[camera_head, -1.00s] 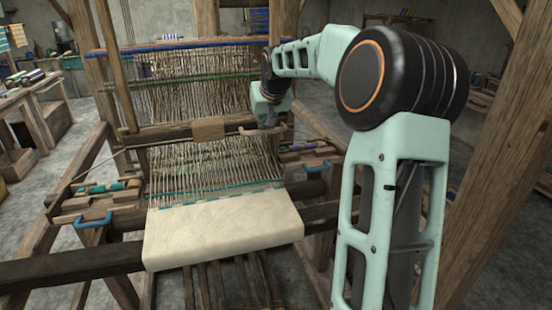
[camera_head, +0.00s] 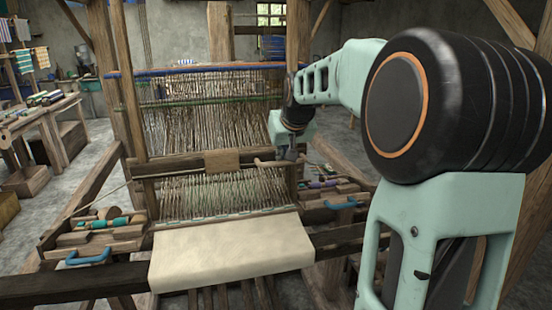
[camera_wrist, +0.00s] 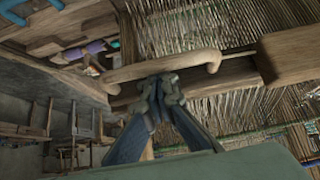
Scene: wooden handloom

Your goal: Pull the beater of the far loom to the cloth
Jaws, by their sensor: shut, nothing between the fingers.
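The loom's beater (camera_head: 180,165) is a dark wooden crossbar with a paler block at its middle, set across the warp. A curved wooden handle (camera_head: 272,163) is on its right part; it also shows in the wrist view (camera_wrist: 165,67). The cream cloth (camera_head: 225,252) lies in front, with a stretch of bare warp (camera_head: 225,197) between it and the beater. My gripper (camera_wrist: 160,88) is shut and empty, its fingertips right at the handle. Contact is not clear. In the head view, my gripper (camera_head: 289,152) is small and partly hidden.
Side blocks with blue handles (camera_head: 88,257) flank the cloth on the left and right (camera_head: 340,204). Loom posts (camera_head: 124,80) rise beside the warp. A workbench (camera_head: 42,118) stands at the left. Bare floor lies between it and the loom.

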